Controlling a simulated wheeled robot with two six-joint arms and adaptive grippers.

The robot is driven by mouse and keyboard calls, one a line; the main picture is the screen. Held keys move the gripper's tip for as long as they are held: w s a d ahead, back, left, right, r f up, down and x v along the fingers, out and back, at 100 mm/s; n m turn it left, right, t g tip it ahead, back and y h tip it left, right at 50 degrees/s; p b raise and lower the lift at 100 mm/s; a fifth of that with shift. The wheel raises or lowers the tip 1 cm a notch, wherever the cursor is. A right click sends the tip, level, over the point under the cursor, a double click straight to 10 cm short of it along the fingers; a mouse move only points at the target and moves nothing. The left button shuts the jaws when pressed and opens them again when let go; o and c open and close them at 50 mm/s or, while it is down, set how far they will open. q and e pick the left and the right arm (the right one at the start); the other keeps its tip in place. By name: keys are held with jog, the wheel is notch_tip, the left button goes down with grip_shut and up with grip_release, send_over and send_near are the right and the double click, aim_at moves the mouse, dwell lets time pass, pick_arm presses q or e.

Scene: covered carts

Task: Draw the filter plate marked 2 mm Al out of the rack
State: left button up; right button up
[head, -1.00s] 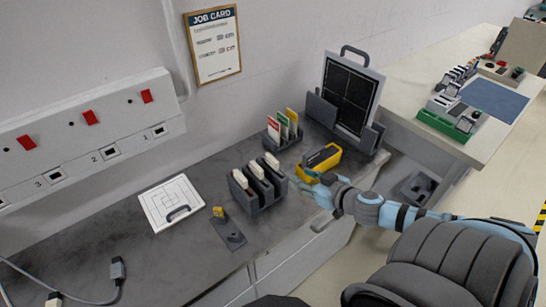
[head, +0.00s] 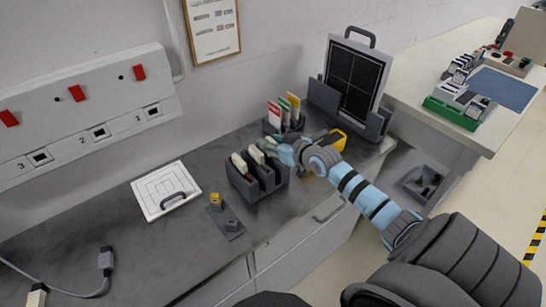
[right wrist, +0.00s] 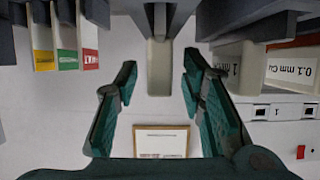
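The dark rack (head: 244,188) stands on the grey bench and holds three upright pale filter plates. In the right wrist view, one plate (right wrist: 235,68) shows part of a label beginning with 1, and another (right wrist: 290,74) reads 0.1 mm Cu. The third plate (right wrist: 159,66) stands edge-on between my right fingertips; its label is hidden, and I cannot read 2 mm Al anywhere. My right gripper (head: 273,150) is at the rack's right end, over that plate. Its fingers (right wrist: 160,75) are open, one on each side of the plate, with visible gaps. My left gripper is not in view.
A holder with red, green and yellow cards (head: 285,112) stands just behind the rack. A yellow device (head: 338,140) and a dark panel in a stand (head: 353,80) are at the right.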

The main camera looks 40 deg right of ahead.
jog(key=shift+r, duration=0.1)
grip_shut()
dwell(0.3)
